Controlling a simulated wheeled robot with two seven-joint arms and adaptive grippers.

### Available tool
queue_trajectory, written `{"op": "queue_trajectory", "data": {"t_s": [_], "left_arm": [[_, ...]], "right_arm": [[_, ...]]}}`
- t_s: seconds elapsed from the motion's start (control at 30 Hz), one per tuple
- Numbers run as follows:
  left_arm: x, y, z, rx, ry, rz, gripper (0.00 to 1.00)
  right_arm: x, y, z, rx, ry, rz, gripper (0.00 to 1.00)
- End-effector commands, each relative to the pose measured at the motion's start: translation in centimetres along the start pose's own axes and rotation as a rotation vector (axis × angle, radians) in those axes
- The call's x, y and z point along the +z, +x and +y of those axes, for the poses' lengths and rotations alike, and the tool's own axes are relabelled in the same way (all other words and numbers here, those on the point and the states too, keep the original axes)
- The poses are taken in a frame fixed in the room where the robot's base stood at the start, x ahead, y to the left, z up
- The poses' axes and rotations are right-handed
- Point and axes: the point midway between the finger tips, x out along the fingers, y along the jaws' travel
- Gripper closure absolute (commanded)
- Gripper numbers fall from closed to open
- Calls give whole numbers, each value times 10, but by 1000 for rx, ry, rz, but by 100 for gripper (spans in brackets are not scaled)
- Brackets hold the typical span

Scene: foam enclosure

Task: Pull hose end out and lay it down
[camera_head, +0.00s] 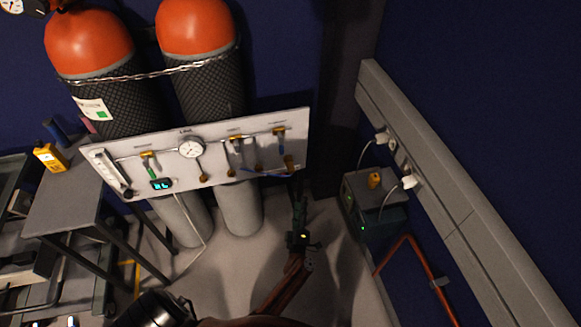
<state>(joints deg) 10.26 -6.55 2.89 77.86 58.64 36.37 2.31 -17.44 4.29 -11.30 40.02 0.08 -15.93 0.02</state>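A white panel (215,165) carries a round gauge, valves with yellow fittings and a small digital display. A thin blue hose (262,173) runs along its lower right part to a brass-coloured fitting (289,163) near the right edge. I cannot tell which part is the hose's free end. My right gripper is not in view.
Two orange-topped cylinders (196,28) stand behind the panel, held by a chain. A grey table (65,195) with a yellow meter (50,157) is at left. The floor below the panel looks clear.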

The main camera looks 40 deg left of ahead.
Motion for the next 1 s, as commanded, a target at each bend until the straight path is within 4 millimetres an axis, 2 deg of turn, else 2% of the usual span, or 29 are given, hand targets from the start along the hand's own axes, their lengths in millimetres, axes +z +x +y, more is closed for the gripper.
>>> {"op": "queue_trajectory", "data": {"t_s": [0.03, 0.1, 0.2, 0.3, 0.77, 1.0], "left_arm": [[-12, 13, 23, 7, -77, 68, 61], [-28, 24, 45, 4, -175, 155, 61], [-46, 33, 66, -5, -288, 250, 61], [-56, 38, 77, -15, -358, 307, 61], [-60, 41, 79, -19, -381, 325, 61], [-67, 63, 77, -17, -379, 325, 61]], "right_arm": [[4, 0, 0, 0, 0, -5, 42], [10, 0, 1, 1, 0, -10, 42], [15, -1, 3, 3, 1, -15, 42], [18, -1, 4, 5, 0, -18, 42], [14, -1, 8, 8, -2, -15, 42], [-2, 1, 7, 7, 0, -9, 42]]}}
